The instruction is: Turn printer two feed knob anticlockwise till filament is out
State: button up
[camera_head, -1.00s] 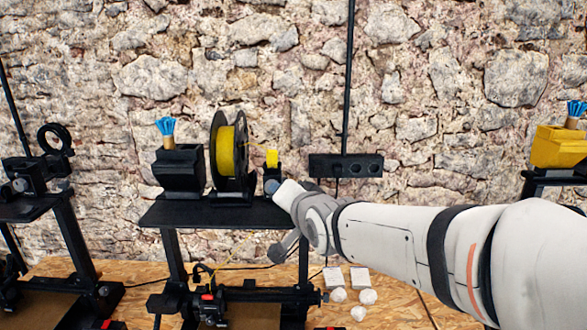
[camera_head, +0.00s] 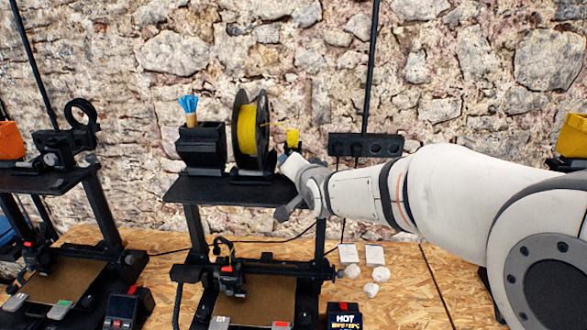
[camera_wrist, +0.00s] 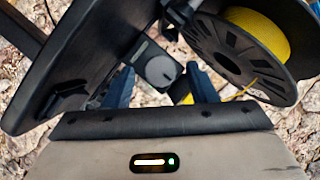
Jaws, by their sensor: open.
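Printer two (camera_head: 180,190) is the middle printer, with a yellow filament spool (camera_head: 252,122) on its top shelf. Right of the spool is a small feeder with a yellow top (camera_head: 292,137). In the wrist view the grey round feed knob (camera_wrist: 163,72) with a dark pointer mark shows between my two fingers. My gripper (camera_wrist: 160,68) is open, one finger at each side of the knob; I cannot tell whether they touch it. A yellow strand (camera_wrist: 238,96) runs from the spool towards the feeder.
The dark shelf (camera_wrist: 85,60) lies close to the left finger, and the spool flange (camera_wrist: 240,60) is close to the right one. A black pot with blue tools (camera_head: 202,150) stands left of the spool. A screen reading HOT (camera_head: 345,317) is below. A black power strip (camera_head: 366,145) is behind my arm.

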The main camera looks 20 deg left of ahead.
jog(key=shift+c, duration=0.3)
jog(key=c, duration=0.9)
jog(key=shift+r+p, duration=0.15)
jog(key=shift+p, duration=0.2)
